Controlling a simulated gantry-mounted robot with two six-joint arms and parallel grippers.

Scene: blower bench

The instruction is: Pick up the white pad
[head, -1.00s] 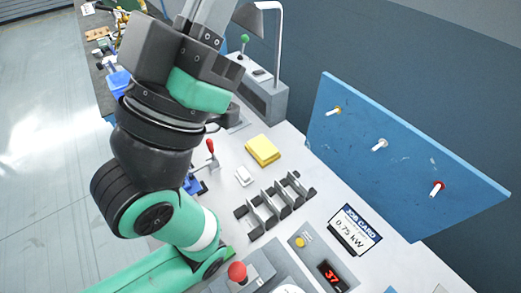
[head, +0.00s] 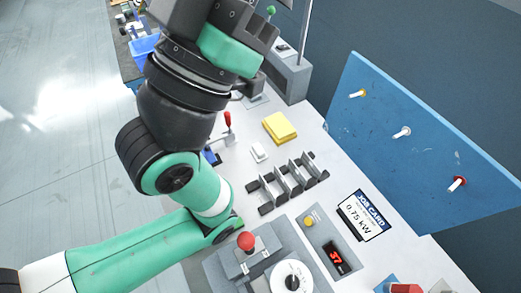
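The white pad (head: 259,152) is a small white block lying on the light bench top. It sits between the yellow pad stack and the dark slotted rack, and nothing covers it. My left arm comes in from the lower left and rises past the bench's left side. Its wrist is cut off by the top edge, so the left gripper's fingers are out of the picture. No part of my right gripper shows.
A yellow pad stack (head: 280,127) lies just behind the white pad. A dark slotted rack (head: 288,182) stands in front. A red-handled clamp (head: 227,127) is at its left. A blue pegboard (head: 415,150) and job card (head: 364,216) stand to the right.

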